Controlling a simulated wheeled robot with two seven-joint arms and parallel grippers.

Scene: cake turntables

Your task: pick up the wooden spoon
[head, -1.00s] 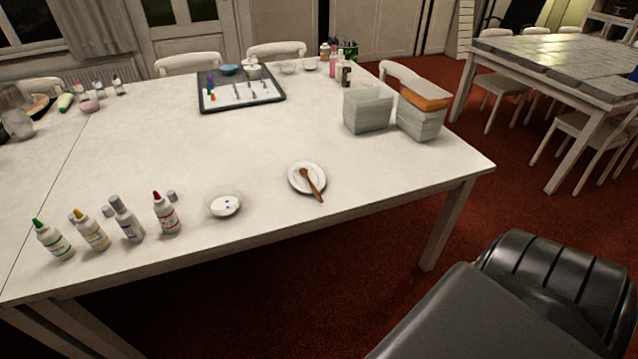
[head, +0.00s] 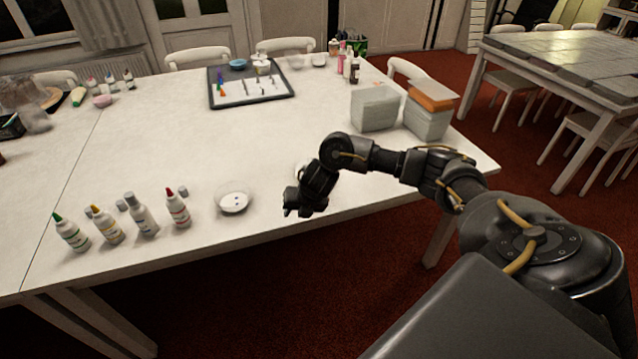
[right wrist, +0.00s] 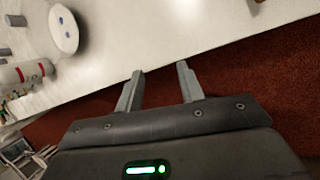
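The wooden spoon lay on a small white plate (head: 300,169) near the table's front edge a second ago. In the head view now my right arm covers it and most of the plate. My right gripper (head: 293,211) hangs over the front edge area, close to the plate. In the right wrist view its two fingers (right wrist: 160,70) are apart with nothing between them. A small brown bit at the top edge of that view may be part of the spoon; I cannot tell. My left gripper is not in view.
A small bowl with blue dots (head: 233,199) stands left of my gripper, and also shows in the right wrist view (right wrist: 64,29). Several squeeze bottles (head: 177,207) stand further left. A dark tray (head: 285,95) and tubs (head: 375,110) stand farther back. The table middle is clear.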

